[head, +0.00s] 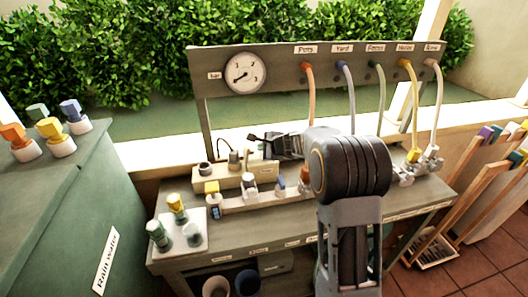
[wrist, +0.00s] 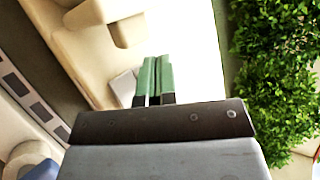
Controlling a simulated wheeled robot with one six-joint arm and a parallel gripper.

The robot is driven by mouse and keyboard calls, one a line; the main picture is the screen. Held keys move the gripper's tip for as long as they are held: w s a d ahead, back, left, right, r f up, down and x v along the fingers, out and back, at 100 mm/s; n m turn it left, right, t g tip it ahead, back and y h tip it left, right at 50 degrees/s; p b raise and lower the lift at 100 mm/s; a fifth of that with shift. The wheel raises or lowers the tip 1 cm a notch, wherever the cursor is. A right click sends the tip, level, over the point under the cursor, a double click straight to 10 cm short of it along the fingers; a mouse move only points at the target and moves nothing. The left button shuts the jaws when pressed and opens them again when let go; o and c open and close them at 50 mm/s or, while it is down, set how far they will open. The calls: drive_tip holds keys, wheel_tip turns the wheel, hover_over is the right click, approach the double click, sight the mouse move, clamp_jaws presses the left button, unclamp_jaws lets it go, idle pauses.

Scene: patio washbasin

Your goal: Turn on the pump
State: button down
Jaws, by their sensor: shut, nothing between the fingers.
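My gripper (head: 252,139) hangs over the back of the grey bench, its fingers pointing left. In the wrist view its two green fingertips (wrist: 155,62) lie side by side, shut with nothing between them. Just below and left of it in the head view stands a beige box (head: 232,180) with dark round fittings on top, one of them upright and thin. I cannot tell which part is the pump switch. A beige body with a protruding block (wrist: 122,28) shows left of the fingertips in the wrist view, apart from them. My arm hides the bench's middle right.
A grey panel (head: 225,60) behind carries a pressure gauge (head: 244,73) and labelled coloured hoses. Coloured valves line the bench, and a white plate (head: 190,246) holds several knobs. A green rain-water tank (head: 70,210) stands left; wooden-handled tools (head: 480,180) stand right.

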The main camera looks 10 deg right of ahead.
drive_tip(key=shift+w+f, duration=0.1)
drive_tip(key=shift+f, duration=0.15)
drive_tip(key=shift+r, duration=0.1)
idle(0.4)
drive_tip(key=shift+s+r, duration=0.35)
drive_tip(key=shift+r, duration=0.35)
drive_tip(key=shift+r, duration=0.15)
drive_tip(key=shift+s+r+p, duration=0.35)
drive_tip(key=shift+r+p, duration=0.1)
drive_tip(key=shift+r, duration=0.25)
drive_tip(key=shift+s+r+p, duration=0.35)
drive_tip(key=shift+r+p, duration=0.15)
drive_tip(key=shift+r, duration=0.25)
drive_tip(key=shift+s+r+p, duration=0.35)
drive_tip(key=shift+r+p, duration=0.1)
drive_tip(key=shift+r, duration=0.25)
